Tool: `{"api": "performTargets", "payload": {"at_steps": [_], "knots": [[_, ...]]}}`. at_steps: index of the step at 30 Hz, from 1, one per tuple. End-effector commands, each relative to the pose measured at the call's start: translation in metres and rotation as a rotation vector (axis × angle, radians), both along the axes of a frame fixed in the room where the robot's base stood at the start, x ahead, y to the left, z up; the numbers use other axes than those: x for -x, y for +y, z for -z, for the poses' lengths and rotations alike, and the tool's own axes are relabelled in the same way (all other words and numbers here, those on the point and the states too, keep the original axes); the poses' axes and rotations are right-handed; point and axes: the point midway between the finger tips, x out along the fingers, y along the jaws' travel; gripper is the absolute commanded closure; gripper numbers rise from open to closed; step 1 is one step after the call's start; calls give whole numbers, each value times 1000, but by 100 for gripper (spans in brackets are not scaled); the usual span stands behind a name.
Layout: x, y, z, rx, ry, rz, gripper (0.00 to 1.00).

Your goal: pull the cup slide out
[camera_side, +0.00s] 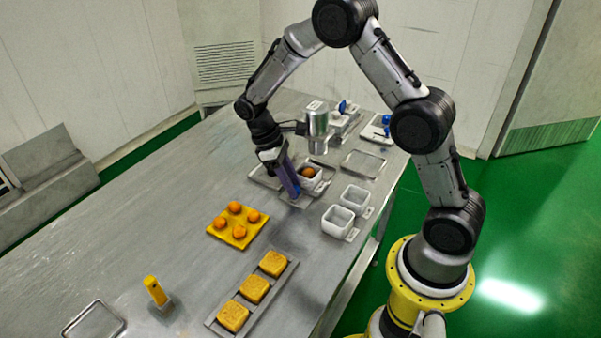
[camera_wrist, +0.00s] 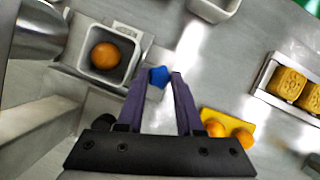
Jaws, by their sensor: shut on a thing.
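The cup slide (camera_wrist: 127,30) is a grey metal plate under the machine's nozzle. A white square cup (camera_wrist: 98,77) stands on it with an orange ball (camera_wrist: 105,55) inside. The cup also shows in the side view (camera_side: 317,185), just right of my gripper. My gripper (camera_wrist: 158,80) points down at the slide's near edge, its purple fingers closed around a blue knob (camera_wrist: 158,75). The knob's top shows between the fingertips; its join to the slide is hidden. In the side view my gripper (camera_side: 290,185) hides the knob.
The metal nozzle cylinder (camera_side: 317,120) stands behind the cup. Two empty white cups (camera_side: 338,219) are to the right. A yellow tray (camera_side: 223,236) with several orange balls and a rack (camera_side: 282,287) of pressed yellow cakes lie nearer.

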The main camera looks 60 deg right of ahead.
Motion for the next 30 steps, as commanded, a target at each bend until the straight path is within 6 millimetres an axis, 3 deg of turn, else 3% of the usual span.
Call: {"api": "performTargets", "payload": {"at_steps": [3, 6, 17, 18, 19, 30], "knots": [[-2, 29, -1, -1, -6, -7, 100], [-2, 43, -2, 0, -7, -5, 100], [-2, 51, -2, -4, -8, -1, 100], [-2, 51, -2, -3, -9, -1, 59], [-2, 51, -2, -5, -9, -1, 54], [-1, 49, -1, -2, -4, -1, 52]]}}
